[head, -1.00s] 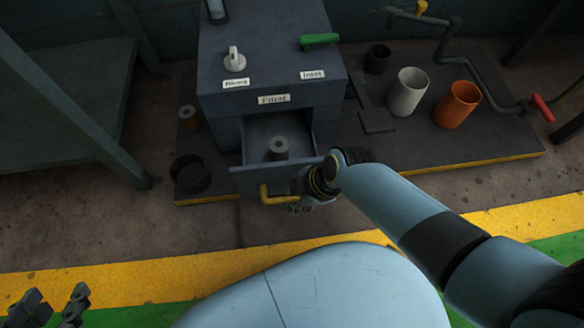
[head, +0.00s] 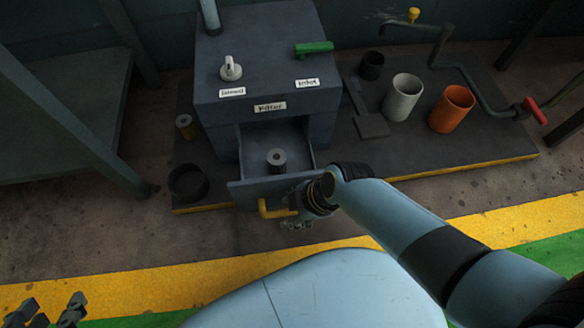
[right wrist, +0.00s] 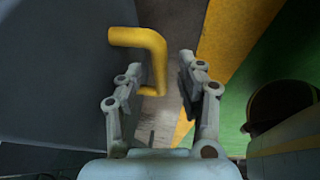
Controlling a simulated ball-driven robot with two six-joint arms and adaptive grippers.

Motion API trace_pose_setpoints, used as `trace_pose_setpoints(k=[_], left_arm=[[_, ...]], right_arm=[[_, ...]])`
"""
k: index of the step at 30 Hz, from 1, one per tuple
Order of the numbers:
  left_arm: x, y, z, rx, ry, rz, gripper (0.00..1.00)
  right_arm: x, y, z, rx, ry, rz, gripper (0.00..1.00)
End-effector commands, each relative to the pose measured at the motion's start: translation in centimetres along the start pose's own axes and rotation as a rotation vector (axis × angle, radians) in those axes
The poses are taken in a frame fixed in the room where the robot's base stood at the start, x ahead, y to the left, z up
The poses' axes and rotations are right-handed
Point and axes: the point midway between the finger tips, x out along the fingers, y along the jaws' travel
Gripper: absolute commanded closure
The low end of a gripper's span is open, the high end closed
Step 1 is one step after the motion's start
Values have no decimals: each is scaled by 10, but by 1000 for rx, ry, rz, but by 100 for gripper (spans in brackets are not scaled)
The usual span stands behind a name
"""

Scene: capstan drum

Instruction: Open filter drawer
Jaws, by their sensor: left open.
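The filter drawer (head: 300,185) stands pulled out of the dark cabinet (head: 240,60), below its front label. A grey cylindrical filter (head: 276,166) with a hole on top stands inside the drawer. The yellow drawer handle (head: 264,209) sticks out of the drawer front. My right gripper (head: 297,222) is at the handle's right end, partly hidden by my wrist. In the right wrist view, my right gripper (right wrist: 160,88) has its fingers apart, with the yellow handle (right wrist: 138,38) reaching between them, nearer the left finger. My left gripper (head: 48,312) is open and empty at the bottom left.
On the cabinet top are a white knob (head: 230,70) and a green handle (head: 314,48). A white cup (head: 403,98) and an orange cup (head: 452,110) stand right. Floor before the drawer is clear.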

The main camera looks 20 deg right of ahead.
Motion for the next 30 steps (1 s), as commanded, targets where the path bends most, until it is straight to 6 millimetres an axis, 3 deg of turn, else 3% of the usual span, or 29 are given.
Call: trace_pose_setpoints(k=[11, 24, 30], left_arm=[[0, 0, 0, 1, 1, 0, 56], [0, 0, 0, 0, 0, 0, 56], [0, 0, 0, 0, 1, 0, 56]], right_arm=[[-10, 1, 0, -1, 0, 2, 62], [-95, 0, 0, -1, -1, 1, 62], [-117, 0, 0, -1, -1, 0, 62]])
